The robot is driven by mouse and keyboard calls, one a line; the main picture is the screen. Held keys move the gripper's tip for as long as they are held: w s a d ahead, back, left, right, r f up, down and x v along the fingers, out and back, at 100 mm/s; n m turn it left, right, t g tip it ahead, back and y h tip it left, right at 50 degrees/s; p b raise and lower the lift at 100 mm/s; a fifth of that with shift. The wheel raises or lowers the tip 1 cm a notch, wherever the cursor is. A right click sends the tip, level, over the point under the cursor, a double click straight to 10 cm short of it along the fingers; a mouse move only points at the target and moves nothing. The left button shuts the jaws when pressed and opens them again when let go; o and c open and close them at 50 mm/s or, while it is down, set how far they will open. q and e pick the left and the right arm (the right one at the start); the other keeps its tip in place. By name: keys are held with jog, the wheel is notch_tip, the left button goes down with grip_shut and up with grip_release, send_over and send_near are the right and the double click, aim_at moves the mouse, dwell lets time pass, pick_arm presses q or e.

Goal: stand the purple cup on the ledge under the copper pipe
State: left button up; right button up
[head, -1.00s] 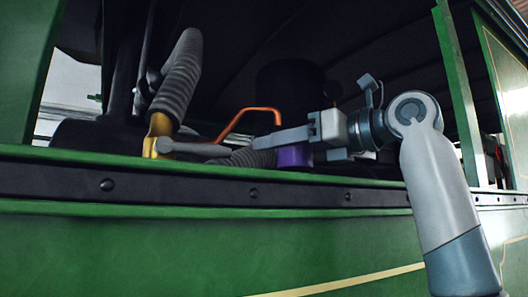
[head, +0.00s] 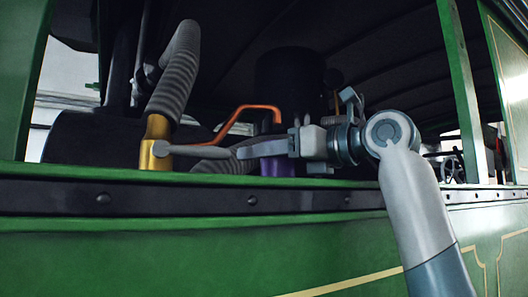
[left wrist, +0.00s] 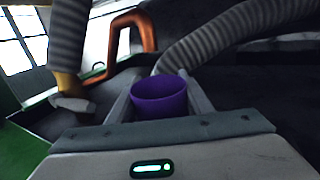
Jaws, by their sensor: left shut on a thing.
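The purple cup (head: 277,168) is upright between the fingers of my left gripper (head: 265,149), which is shut on it. The left wrist view shows the open top of the cup (left wrist: 160,92) with a finger on each side. The copper pipe (head: 245,110) is a bent orange tube behind and left of the cup; it also shows in the left wrist view (left wrist: 131,20). In the head view the green sill hides the cup's base and whatever lies under the pipe. I cannot tell whether the cup touches a surface. My right gripper is not in view.
A brass fitting (head: 155,145) with a lever (head: 190,151) and a grey ribbed hose (head: 177,75) stands left of the pipe. Another ribbed hose (left wrist: 225,35) runs behind the cup. The green sill (head: 100,175) runs along the front. A green post (head: 463,90) rises at the right.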

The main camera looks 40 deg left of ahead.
pick_arm(q)
jog(key=shift+a+f, duration=0.1)
jog(key=shift+f, duration=0.1)
jog(key=o, duration=1.2)
jog(key=shift+c, duration=0.2)
jog(key=shift+r, duration=0.1)
